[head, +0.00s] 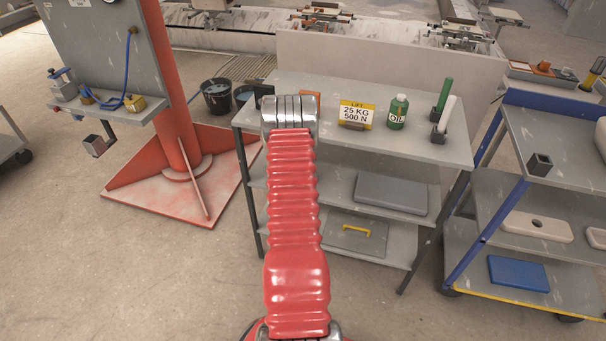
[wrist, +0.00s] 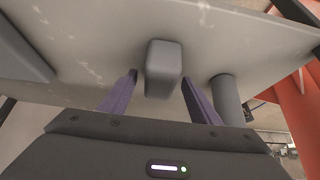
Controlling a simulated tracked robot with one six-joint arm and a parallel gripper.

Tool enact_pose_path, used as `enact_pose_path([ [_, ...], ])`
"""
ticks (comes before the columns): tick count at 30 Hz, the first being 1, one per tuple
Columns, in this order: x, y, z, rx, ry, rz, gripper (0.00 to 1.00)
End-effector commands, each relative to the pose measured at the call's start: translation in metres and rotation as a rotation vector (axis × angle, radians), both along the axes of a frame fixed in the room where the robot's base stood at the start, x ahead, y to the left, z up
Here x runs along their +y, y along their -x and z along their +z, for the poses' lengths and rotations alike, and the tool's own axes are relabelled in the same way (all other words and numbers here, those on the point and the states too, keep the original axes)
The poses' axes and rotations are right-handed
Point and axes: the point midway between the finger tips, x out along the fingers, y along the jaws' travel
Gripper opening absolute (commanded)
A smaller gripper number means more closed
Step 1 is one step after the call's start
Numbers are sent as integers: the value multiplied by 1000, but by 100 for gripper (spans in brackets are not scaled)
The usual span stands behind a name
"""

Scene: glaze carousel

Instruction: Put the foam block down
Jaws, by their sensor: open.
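A grey block with rounded edges (wrist: 164,68), which looks like the foam block, shows in the wrist view against the pale grey tabletop (wrist: 95,50). My gripper (wrist: 159,74) is open, with one purple finger on each side of the block. A gap shows between the block and the left finger; the right finger is very close, and I cannot tell if it touches. The block seems to stand on the tabletop, but its contact is not clear. In the head view my red arm reaches over the grey workbench (head: 400,150) and hides the gripper and the block.
On the workbench stand a yellow load sign (head: 356,113), a green oil bottle (head: 398,112) and holders with a green (head: 443,95) and a white cylinder (head: 447,113). A grey cylinder (wrist: 226,97) is right of my fingers. An orange column (head: 172,90) stands left, a blue-framed cart (head: 550,112) right.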

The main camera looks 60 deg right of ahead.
Motion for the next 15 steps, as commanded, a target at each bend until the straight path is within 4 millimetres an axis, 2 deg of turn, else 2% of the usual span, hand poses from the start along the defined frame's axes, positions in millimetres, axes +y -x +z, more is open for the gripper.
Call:
enact_pose_path([
  [6,0,0,0,0,0,0,56],
  [15,0,0,0,0,0,0,35],
])
